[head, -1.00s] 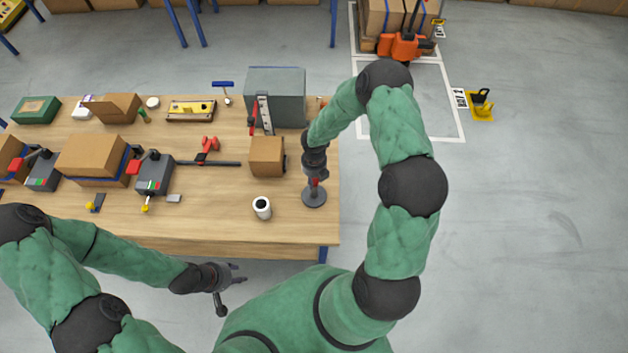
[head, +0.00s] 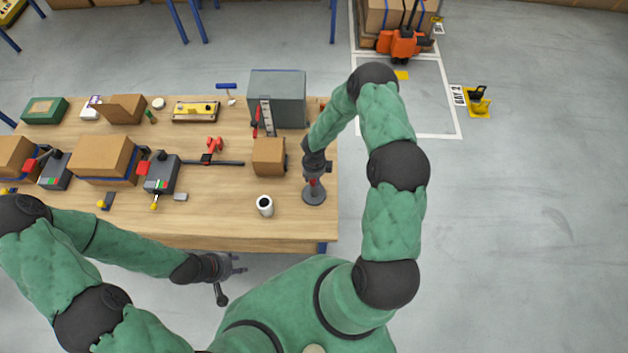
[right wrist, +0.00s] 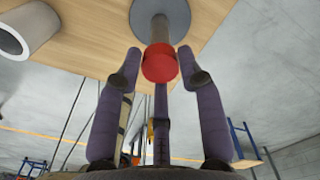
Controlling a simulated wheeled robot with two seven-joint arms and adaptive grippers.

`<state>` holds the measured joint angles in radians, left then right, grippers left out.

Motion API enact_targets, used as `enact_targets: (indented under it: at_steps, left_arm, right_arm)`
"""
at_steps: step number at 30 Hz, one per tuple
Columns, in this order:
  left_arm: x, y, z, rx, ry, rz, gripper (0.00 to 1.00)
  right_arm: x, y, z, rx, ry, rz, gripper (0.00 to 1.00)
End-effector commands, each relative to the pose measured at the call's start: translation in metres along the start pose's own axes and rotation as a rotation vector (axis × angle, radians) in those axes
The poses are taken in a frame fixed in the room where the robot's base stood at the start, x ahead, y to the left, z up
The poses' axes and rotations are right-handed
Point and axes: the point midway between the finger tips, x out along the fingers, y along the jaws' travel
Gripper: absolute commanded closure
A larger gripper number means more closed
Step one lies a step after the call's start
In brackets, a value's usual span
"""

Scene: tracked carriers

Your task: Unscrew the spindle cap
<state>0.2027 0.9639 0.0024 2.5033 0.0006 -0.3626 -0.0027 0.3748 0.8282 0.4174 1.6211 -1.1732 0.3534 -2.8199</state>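The spindle (right wrist: 160,28) is a grey post on a round grey base plate (head: 314,197) near the right front corner of the workbench. Its cap (right wrist: 160,62) is red and shows between the fingers of my right gripper (right wrist: 160,58). The fingertips bend inward on both sides of the cap, and a third finger ends at its near edge; they appear to touch it. The cap is still at the spindle's end. Threads are not visible. My left gripper (head: 236,268) is empty, fingers apart, in front of the workbench's front edge.
A white cylinder (head: 265,206) stands left of the spindle, and a cardboard box (head: 269,157) behind it. A grey cabinet (head: 277,98) stands at the back. Bare workbench (head: 225,215) lies left of the cylinder. Clamps and boxes fill the left side.

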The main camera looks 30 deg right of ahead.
Motion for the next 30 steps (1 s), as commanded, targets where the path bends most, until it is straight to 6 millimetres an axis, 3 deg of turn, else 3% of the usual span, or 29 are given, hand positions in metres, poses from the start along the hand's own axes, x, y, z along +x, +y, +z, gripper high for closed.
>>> enact_targets:
  at_steps: [13,30]
  left_arm:
    - [0.005,-0.002,0.0,0.0,0.0,0.0,0.6]
    - [0.05,-0.018,-0.002,0.0,0.0,0.0,0.6]
  right_arm:
    - [0.001,0.0,0.0,0.055,0.0,-0.001,0.43]
    - [0.002,0.0,0.0,0.798,0.0,0.0,0.43]
